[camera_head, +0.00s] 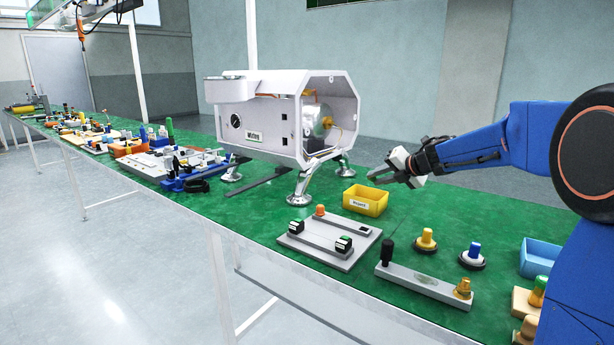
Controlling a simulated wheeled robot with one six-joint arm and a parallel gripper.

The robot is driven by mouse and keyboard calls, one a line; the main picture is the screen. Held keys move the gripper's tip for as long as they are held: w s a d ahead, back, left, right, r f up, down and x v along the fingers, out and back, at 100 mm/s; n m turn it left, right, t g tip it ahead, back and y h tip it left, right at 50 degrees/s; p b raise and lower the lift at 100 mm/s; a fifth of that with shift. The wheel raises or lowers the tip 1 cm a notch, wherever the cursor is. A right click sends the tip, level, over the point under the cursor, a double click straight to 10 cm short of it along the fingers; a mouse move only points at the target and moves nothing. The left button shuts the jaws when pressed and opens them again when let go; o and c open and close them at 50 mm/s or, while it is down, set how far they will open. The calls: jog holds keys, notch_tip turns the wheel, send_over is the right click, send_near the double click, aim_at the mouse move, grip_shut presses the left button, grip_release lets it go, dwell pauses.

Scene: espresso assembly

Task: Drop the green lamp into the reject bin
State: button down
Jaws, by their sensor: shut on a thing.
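The reject bin (365,202) is a small open yellow box with a white label on its front, standing on the green table right of the white machine. My gripper (374,178) is just above and slightly right of the bin, tilted down to the left. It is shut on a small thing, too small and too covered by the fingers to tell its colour. A green-topped, amber-based piece (537,291) stands at the right edge, partly cut off by my arm. I cannot tell whether it is the green lamp or whether that lamp is in my gripper.
The white machine (283,113) stands on metal legs left of the bin. A yellow-topped piece (426,239), a blue-topped piece (472,256) and a blue box (539,257) stand to the right.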

jog(key=shift+f, duration=0.7)
jog(key=c, duration=1.5)
grip_release()
jog(key=v, duration=1.7)
jog(key=shift+s+r, duration=0.1)
jog(key=shift+s, duration=0.05)
